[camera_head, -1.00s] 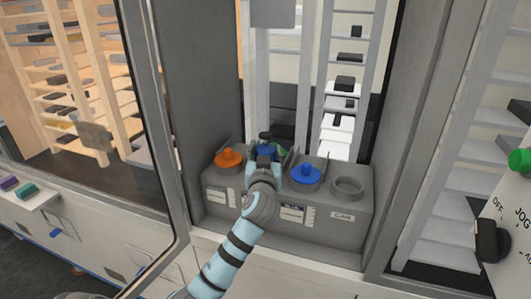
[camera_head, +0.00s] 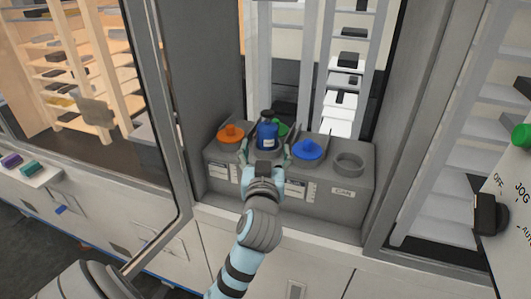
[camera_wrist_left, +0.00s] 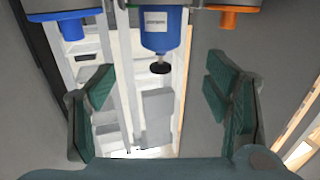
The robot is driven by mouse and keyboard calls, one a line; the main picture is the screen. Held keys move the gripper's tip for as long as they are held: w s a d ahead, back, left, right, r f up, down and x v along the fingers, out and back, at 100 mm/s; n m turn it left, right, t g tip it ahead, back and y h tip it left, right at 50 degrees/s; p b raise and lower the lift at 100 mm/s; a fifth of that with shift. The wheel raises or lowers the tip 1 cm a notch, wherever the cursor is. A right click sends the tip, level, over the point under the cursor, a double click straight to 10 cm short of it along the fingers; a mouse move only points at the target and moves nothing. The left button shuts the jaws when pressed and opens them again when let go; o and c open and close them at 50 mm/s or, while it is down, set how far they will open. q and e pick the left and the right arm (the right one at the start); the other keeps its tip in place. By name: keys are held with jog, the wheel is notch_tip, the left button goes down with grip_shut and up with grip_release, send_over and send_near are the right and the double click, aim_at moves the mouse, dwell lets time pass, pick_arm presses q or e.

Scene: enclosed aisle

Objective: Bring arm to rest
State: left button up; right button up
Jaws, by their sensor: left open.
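My left gripper (camera_head: 265,157) is open, with its fingers spread in front of the grey holder block. It holds nothing. A blue bottle with a black cap and a white label (camera_head: 267,135) stands upright in the block, just beyond the fingertips. In the left wrist view, which is upside down, the bottle (camera_wrist_left: 163,30) shows at the top centre, and the gap between the green finger pads (camera_wrist_left: 160,92) is empty. My right gripper is not in view.
The grey block (camera_head: 318,188) also holds an orange piece (camera_head: 231,133), a blue piece (camera_head: 308,150) and a partly hidden green piece (camera_head: 281,129). An empty ring (camera_head: 349,164) is at its right. Cabinet walls stand on both sides. A control panel with a green button (camera_head: 521,135) is at far right.

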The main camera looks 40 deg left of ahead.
pick_arm(q)
jog(key=shift+s+d, duration=0.3)
jog(key=shift+s, duration=0.1)
